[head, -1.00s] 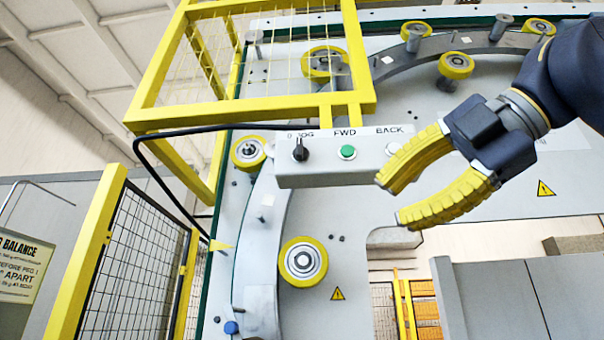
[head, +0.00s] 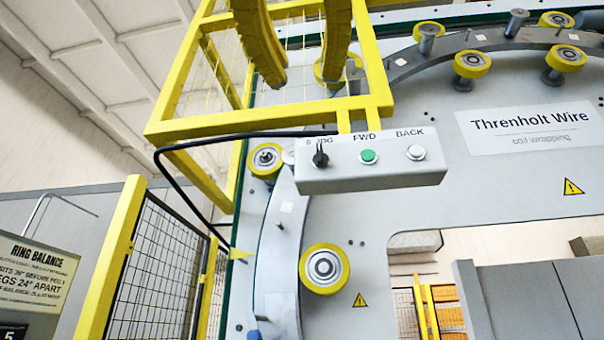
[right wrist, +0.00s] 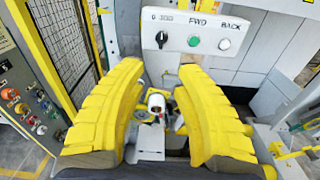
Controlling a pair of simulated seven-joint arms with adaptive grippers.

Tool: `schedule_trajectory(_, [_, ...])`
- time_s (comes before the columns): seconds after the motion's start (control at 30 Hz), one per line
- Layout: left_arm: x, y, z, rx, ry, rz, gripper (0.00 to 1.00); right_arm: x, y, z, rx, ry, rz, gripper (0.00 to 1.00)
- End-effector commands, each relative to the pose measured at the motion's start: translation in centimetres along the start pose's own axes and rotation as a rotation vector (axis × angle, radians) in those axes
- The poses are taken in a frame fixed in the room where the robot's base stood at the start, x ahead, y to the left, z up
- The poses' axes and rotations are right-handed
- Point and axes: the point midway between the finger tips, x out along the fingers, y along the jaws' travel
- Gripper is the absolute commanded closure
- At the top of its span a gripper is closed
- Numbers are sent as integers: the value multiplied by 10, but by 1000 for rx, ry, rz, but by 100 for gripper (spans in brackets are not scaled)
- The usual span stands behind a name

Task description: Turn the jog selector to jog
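The jog selector (head: 320,157) is a small black knob at the left end of a grey control box, under the label "0 JOG". It also shows in the right wrist view (right wrist: 161,39), at the top middle. Its handle looks roughly upright; I cannot tell exactly which mark it points to. My right gripper (head: 304,82) has thick yellow fingers that hang from the top edge, spread apart and empty. In the head view they are above the selector, in front of the yellow frame. In the right wrist view the selector is beyond the fingers, apart from them. My left gripper is not in view.
The control box (head: 372,180) also carries a green FWD button (head: 368,156) and a white BACK button (head: 415,152). A yellow guard frame (head: 240,123) stands above it, and a black cable (head: 172,180) runs left. Yellow rollers (head: 324,268) line the ring.

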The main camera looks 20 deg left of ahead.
Motion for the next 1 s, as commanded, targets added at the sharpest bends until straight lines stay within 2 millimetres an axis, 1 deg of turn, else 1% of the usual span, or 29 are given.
schedule_trajectory(0.03, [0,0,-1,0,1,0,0,-4,0,2,-10,-14,-12,70])
schedule_trajectory(0.13, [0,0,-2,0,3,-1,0,-4,-1,4,-22,-26,-24,70])
schedule_trajectory(0.27, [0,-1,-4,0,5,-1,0,7,-1,5,-26,-28,-27,70])
schedule_trajectory(0.37, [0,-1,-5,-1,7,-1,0,21,-2,5,-24,-25,-25,70])
schedule_trajectory(0.8, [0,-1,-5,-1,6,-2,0,97,-3,6,-21,-23,-23,70])
schedule_trajectory(1.0, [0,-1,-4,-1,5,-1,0,129,-4,8,-20,-24,-24,70])
